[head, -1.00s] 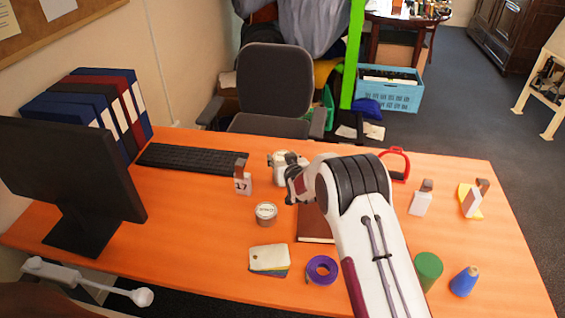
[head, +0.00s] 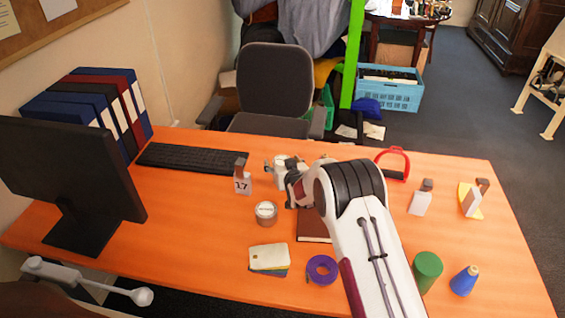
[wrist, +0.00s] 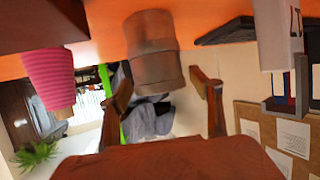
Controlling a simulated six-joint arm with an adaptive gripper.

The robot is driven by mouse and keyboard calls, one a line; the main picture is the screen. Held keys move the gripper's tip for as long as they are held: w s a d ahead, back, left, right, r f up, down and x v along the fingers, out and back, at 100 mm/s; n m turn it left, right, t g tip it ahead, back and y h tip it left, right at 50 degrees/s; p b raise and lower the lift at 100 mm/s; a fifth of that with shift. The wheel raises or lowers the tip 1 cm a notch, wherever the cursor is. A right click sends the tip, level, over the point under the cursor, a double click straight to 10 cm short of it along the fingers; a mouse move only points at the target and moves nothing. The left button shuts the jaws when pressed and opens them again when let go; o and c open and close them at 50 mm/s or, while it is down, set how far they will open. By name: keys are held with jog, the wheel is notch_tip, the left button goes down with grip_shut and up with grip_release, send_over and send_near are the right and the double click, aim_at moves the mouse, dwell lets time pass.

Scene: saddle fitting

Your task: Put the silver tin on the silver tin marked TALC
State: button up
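In the wrist view, which is upside down, a silver tin (wrist: 157,74) rests on another tin (wrist: 150,28) that stands on the orange table. The stack also shows in the head view, with a pale round top (head: 266,209). The marking is too small to read there, and no lettering shows on either tin in the wrist view. My gripper (wrist: 160,80) is open, with one finger on each side of the upper tin and a narrow gap visible on both sides. In the head view my arm reaches over the table from the right.
A stand marked 17 (head: 243,183) is close behind and left of the tins. A brown book (head: 314,225), a purple tape roll (head: 322,270) and sample cards (head: 268,259) lie nearby. A pink ribbed object (wrist: 48,76) shows in the wrist view. The table left of the tins is clear.

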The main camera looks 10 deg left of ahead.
jog(key=shift+r, duration=0.2)
jog(key=shift+s+d+r, duration=0.15)
jog(key=shift+s, duration=0.2)
jog(key=v, duration=1.1)
dwell(0.4)
jog(key=shift+d, duration=0.1)
dwell(0.6)
jog(key=shift+r, duration=0.15)
